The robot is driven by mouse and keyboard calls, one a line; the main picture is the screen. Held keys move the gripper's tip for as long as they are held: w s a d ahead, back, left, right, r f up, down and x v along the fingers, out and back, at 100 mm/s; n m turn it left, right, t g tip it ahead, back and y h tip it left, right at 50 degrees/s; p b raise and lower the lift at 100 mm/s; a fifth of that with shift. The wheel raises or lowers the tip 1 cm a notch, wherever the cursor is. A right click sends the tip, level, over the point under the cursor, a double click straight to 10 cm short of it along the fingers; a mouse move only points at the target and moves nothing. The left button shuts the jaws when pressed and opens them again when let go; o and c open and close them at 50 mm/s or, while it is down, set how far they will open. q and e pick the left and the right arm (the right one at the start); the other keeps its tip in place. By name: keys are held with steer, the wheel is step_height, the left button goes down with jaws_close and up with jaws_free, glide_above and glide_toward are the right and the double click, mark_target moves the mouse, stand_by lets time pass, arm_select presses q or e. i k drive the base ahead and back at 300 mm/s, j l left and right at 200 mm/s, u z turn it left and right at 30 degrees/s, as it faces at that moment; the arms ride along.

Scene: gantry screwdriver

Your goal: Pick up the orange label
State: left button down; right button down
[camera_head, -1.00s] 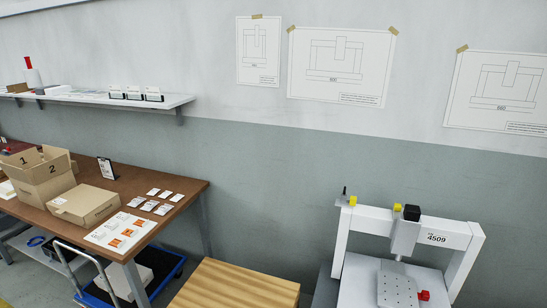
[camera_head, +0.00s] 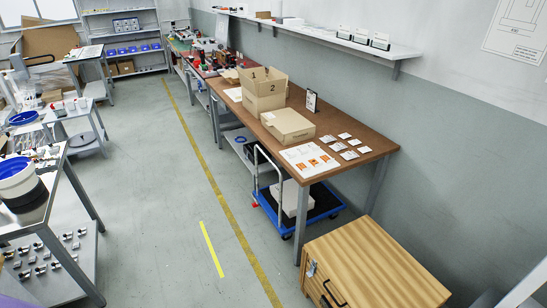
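A white sheet (camera_head: 291,156) with several orange patches lies on the front end of the brown workbench (camera_head: 355,125). An orange label (camera_head: 314,163) shows as one of these patches; I cannot tell whether they are loose labels or printed on the sheet. Several small white packets (camera_head: 349,155) lie to the right of the sheet. Neither of my grippers is in view.
A closed cardboard box (camera_head: 287,124) and an open box (camera_head: 264,92) stand behind the sheet. A wooden cabinet (camera_head: 375,262) is in front of the bench, and a blue cart (camera_head: 322,209) is under it. The grey floor (camera_head: 160,210) to the left is clear.

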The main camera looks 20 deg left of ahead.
mark_target(326, 158)
steer(key=i+j+z, duration=0.1)
steer(key=z, duration=0.7)
steer(key=i+j+z, duration=0.1)
steer(key=j+z, duration=1.05)
steer(key=j, duration=0.8)
steer(key=k+j+z, duration=0.1)
steer(key=j, duration=1)
